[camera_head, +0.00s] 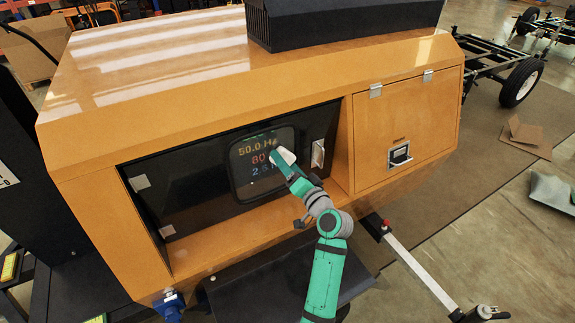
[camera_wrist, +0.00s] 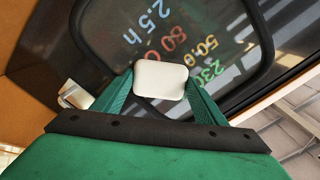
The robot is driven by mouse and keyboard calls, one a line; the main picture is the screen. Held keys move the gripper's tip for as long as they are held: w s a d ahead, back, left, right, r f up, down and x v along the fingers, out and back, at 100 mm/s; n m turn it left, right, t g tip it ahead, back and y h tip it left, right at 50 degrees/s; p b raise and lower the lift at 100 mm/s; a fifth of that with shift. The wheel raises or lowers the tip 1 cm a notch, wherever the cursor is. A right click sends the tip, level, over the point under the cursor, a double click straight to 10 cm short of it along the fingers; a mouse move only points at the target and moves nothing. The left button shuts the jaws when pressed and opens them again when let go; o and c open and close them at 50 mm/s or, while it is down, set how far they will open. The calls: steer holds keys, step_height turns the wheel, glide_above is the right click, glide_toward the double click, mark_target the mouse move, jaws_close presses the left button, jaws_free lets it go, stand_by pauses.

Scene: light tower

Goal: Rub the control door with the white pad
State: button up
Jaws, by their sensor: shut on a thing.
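The control door (camera_head: 215,165) is a dark glossy panel set in the front of the orange cabinet, with a framed window showing coloured readings such as 50.0 Hz. My gripper (camera_head: 284,161) is in front of the right part of that window. It is shut on the white pad (camera_wrist: 160,79), which shows between the green fingers in the wrist view and as a small white shape in the head view (camera_head: 285,154). The door fills the background of the wrist view (camera_wrist: 100,35). I cannot tell whether the pad touches the door.
A metal latch (camera_head: 318,153) sits on the door's right edge, close to my gripper. The orange cabinet (camera_head: 150,75) frames the recess around the door. A closed orange hatch (camera_head: 405,125) with a black handle is to the right. A dark shelf (camera_head: 265,285) juts out below.

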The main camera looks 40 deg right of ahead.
steer(key=shift+w+a, duration=0.35)
steer(key=shift+a, duration=0.95)
steer(key=shift+w+a, duration=0.35)
steer(key=shift+a, duration=0.9)
steer(key=shift+w+a, duration=0.35)
steer(key=shift+a, duration=0.95)
steer(key=shift+s+d+r, duration=0.15)
steer(key=shift+r, duration=0.75)
steer(key=shift+s+d, duration=0.25)
steer(key=shift+d, duration=1.05)
steer(key=shift+s+d, duration=0.2)
steer(key=shift+d, duration=1.15)
steer(key=shift+s+d, duration=0.25)
steer(key=shift+d, duration=1.05)
